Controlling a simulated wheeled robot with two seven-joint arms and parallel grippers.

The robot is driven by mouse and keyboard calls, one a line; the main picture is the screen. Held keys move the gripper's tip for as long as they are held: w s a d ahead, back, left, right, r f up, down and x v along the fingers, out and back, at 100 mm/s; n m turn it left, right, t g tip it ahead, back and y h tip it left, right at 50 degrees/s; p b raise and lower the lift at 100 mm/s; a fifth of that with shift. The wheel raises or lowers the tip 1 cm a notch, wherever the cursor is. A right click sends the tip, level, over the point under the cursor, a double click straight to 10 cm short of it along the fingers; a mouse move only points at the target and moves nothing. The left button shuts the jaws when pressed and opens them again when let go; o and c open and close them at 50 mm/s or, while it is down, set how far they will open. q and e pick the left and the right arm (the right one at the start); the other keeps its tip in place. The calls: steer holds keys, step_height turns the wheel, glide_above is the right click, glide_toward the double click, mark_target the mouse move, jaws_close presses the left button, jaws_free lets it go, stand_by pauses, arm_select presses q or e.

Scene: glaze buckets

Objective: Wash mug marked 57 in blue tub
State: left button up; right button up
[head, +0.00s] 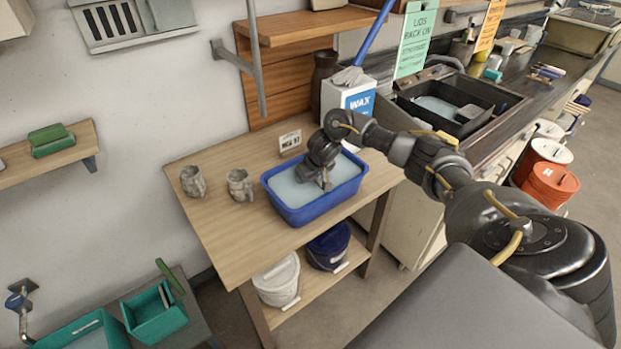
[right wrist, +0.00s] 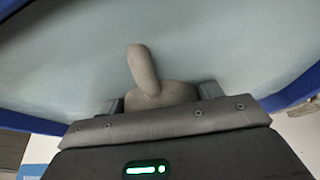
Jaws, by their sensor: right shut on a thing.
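The blue tub (head: 318,208) stands on the wooden table and holds pale, cloudy liquid. My right gripper (head: 318,176) points down into the tub. It is shut on a grey-brown mug (right wrist: 160,95), whose handle sticks out past the fingers in the right wrist view. The mug is at or in the liquid; how deep I cannot tell. No number on the held mug is visible. Two mottled grey mugs, one at the left (head: 193,181) and one nearer the tub (head: 240,185), stand on the table. Their marks are not readable. My left gripper is out of view.
A small sign (head: 290,141) and a WAX box (head: 348,97) stand behind the tub. A black sink (head: 455,103) is at the right. A white bucket (head: 277,280) and a dark blue bucket (head: 328,247) sit on the shelf below. The table's front left is bare.

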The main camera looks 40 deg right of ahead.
steer(key=shift+d, duration=1.25)
steer(key=shift+a+r, duration=0.1)
steer(key=shift+a, duration=0.05)
steer(key=shift+a+r+p, duration=0.1)
steer(key=shift+a+p, duration=0.3)
steer(key=shift+p, duration=0.15)
steer(key=shift+a+p, duration=0.5)
steer(key=shift+a, duration=0.2)
steer(key=shift+d, duration=0.1)
steer(key=shift+d, duration=1.15)
steer(key=shift+a, duration=0.1)
